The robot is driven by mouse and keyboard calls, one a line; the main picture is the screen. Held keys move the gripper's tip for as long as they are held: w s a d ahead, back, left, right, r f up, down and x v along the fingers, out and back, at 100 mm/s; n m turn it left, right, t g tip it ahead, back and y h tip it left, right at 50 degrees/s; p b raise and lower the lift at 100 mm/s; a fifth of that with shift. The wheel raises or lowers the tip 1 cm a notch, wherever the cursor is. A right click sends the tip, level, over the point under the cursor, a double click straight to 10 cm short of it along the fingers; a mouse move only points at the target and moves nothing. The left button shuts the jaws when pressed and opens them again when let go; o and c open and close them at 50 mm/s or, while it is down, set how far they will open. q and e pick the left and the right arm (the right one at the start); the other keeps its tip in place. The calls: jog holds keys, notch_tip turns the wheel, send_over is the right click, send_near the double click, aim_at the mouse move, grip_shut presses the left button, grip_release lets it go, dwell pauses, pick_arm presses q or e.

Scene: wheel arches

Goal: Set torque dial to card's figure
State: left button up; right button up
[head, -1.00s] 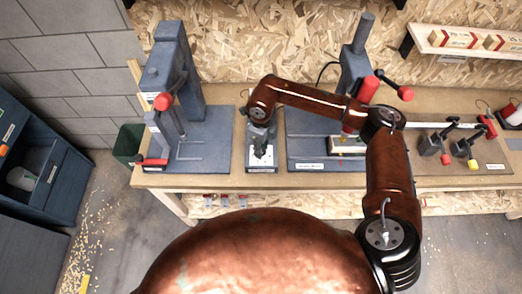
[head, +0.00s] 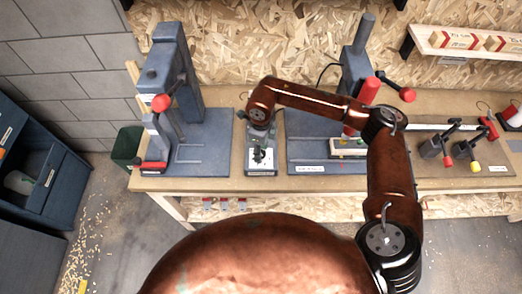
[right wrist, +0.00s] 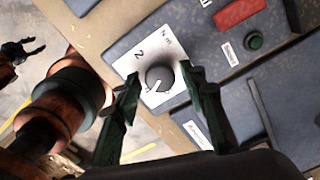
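The torque dial is a dark round knob (right wrist: 160,78) with a pale pointer mark on a white scale plate (right wrist: 133,62); a "2" is legible on the plate. My right gripper (right wrist: 163,95) is open, its two dark fingers on either side of the knob in the picture; I cannot tell whether they touch it. In the head view the right gripper (head: 261,153) points down over the small grey dial station (head: 249,168) at the middle of the bench. A dark gripper, seemingly my left (right wrist: 22,50), shows small with jaws apart. I cannot make out a card with a figure.
A press with a red-knobbed lever (head: 163,102) stands left of the dial station. Another press base (head: 300,150) is close on its right, under my right arm. Clamps (head: 462,150) stand farther right. A red block (right wrist: 240,12) and green button (right wrist: 254,41) are near the dial.

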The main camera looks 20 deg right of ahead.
jog(key=shift+o, duration=0.4)
notch_tip(320, 180, up, 12)
dwell(0.4)
dwell(0.5)
